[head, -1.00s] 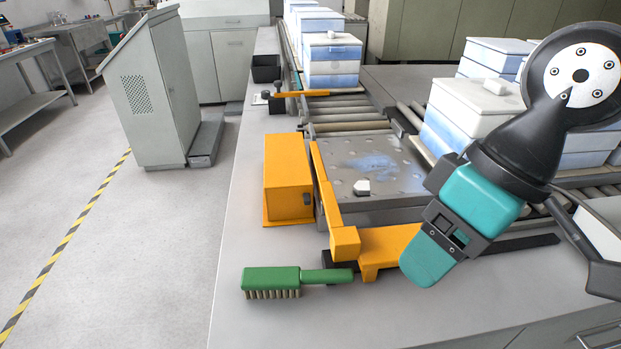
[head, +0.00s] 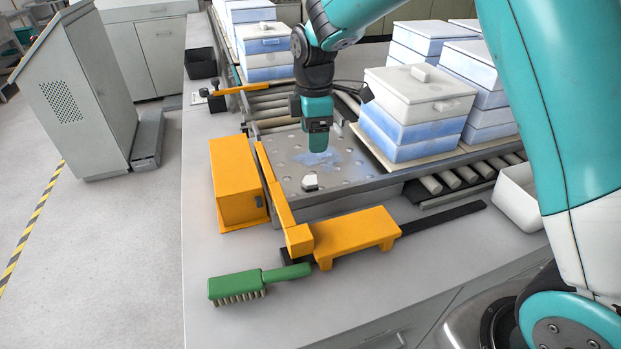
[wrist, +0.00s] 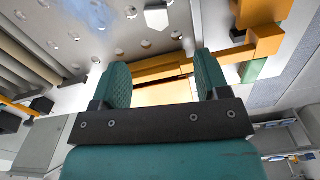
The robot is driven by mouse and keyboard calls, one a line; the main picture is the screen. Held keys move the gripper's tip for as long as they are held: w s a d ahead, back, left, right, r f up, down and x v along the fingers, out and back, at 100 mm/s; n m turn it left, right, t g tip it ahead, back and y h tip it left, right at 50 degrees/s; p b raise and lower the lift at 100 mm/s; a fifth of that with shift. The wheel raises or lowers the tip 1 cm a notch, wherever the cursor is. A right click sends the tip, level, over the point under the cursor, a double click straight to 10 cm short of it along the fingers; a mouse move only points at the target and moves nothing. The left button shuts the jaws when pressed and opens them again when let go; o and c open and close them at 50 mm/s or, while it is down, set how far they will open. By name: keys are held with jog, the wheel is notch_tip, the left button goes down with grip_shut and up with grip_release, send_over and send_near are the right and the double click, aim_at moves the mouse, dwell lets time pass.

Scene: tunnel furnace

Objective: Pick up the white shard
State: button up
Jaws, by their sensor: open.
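The white shard (head: 310,181) is a small pale piece lying on the perforated metal plate (head: 345,180), near the plate's front left part. It also shows at the top of the wrist view (wrist: 157,17), beyond my gripper's fingers and apart from them. My gripper (head: 318,150) hangs over the plate, pointing down, a little behind the shard in the head view. In the wrist view my gripper (wrist: 162,80) has its two teal fingers apart with nothing between them.
An orange box (head: 236,182) and orange bar stand left of the plate. An orange block (head: 352,236) and a green brush (head: 240,285) lie in front. Stacked white and blue boxes (head: 418,110) stand right of the plate on rollers. A white bin (head: 517,195) is at far right.

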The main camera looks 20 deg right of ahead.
jog(key=p, duration=0.1)
send_over(313, 179)
jog(key=f, duration=0.7)
jog(key=shift+s, duration=0.4)
jog(key=shift+w+f+p, duration=0.15)
jog(key=shift+f+p, duration=0.5)
jog(key=shift+f, duration=0.7)
jog(key=shift+w+f+p, duration=0.15)
jog(key=shift+f+p, duration=0.45)
jog(key=shift+f, duration=0.7)
jog(key=c, duration=1)
jog(key=shift+r, duration=0.1)
